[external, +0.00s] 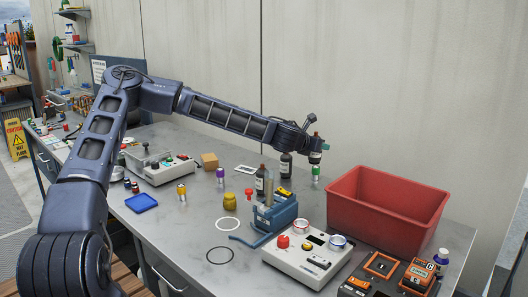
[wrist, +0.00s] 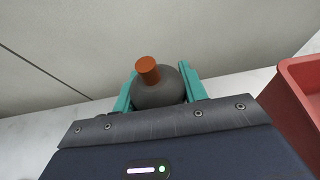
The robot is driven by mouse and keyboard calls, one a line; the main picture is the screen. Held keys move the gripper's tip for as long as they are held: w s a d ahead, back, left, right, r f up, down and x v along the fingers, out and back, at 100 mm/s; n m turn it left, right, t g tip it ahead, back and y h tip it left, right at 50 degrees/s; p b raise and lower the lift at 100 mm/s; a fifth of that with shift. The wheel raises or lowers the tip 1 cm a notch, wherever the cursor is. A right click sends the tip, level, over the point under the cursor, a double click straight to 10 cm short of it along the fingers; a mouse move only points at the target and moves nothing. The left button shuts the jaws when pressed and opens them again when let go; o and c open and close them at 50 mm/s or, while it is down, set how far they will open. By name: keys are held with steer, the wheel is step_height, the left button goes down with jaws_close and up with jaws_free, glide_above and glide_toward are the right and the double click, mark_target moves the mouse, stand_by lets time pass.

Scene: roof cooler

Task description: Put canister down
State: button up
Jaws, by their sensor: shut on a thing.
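The canister (wrist: 160,92) is dark grey and rounded, with an orange-brown cap, in the middle of the wrist view. My gripper (external: 317,147) is shut on it, with a teal finger on either side. In the external view the gripper is at the end of the outstretched arm, over the back of the grey table (external: 205,255). There the canister is small and partly covered by the gripper. Its base is hard to make out, so I cannot tell whether it touches the table.
A red bin (external: 385,210) stands right of the gripper. A blue holder (external: 275,215) and a white device (external: 308,258) are in front. The wall is behind.

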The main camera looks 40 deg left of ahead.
steer(key=s+d+r, duration=0.1)
steer(key=d+r, duration=0.1)
steer(key=r, duration=0.6)
steer(key=s+d+r, duration=0.1)
steer(key=d+r, duration=0.1)
steer(key=r, duration=0.5)
steer(key=s+a+f+m+g+h, duration=0.1)
steer(key=s+a+m+h, duration=0.15)
steer(key=s+a, duration=0.5)
steer(key=s+a+m+h, duration=0.25)
steer(key=s+a, duration=0.25)
steer(key=a, duration=0.5)
steer(key=s+a+m+g+h, duration=0.2)
steer(key=s+a, duration=0.3)
steer(key=s, duration=0.7)
steer(key=s+a+m+g+h, duration=0.15)
steer(key=s+a, duration=0.35)
steer(key=s, duration=0.7)
steer(key=shift+t+h, duration=0.25)
steer(key=shift+h, duration=0.2)
steer(key=f, duration=2.4)
steer(key=shift+w+d, duration=0.25)
steer(key=shift+w, duration=0.05)
steer(key=shift+f, duration=0.1)
